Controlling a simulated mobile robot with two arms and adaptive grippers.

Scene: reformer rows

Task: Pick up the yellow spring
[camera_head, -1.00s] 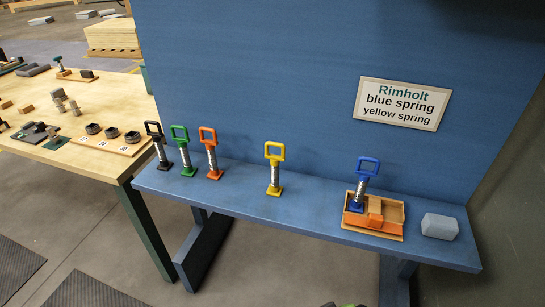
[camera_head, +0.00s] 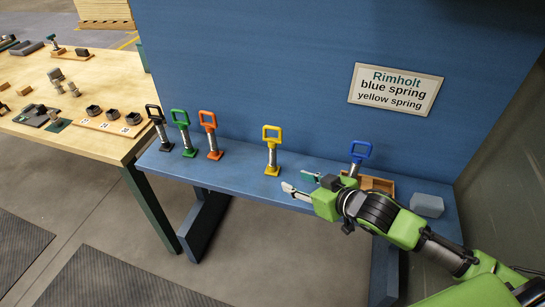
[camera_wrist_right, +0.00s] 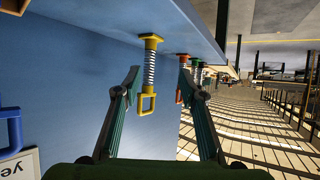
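The yellow spring (camera_head: 272,151) stands upright on the blue shelf, with a square yellow loop handle on top and a yellow foot. My right gripper (camera_head: 298,182) is open and empty, just right of the yellow spring and apart from it. In the right wrist view the yellow spring (camera_wrist_right: 150,75) appears upside down, in the gap between the open fingers (camera_wrist_right: 165,95) and beyond them. The blue spring (camera_head: 361,154) stands in a tray (camera_head: 380,183) behind my right gripper, its lower part hidden. My left gripper is not in view.
Orange (camera_head: 210,135), green (camera_head: 184,133) and black (camera_head: 158,129) springs stand left on the blue shelf (camera_head: 235,170). A grey block (camera_head: 427,205) lies at its right end. A blue panel with a sign (camera_head: 396,89) rises behind. A wooden table (camera_head: 90,140) stands left.

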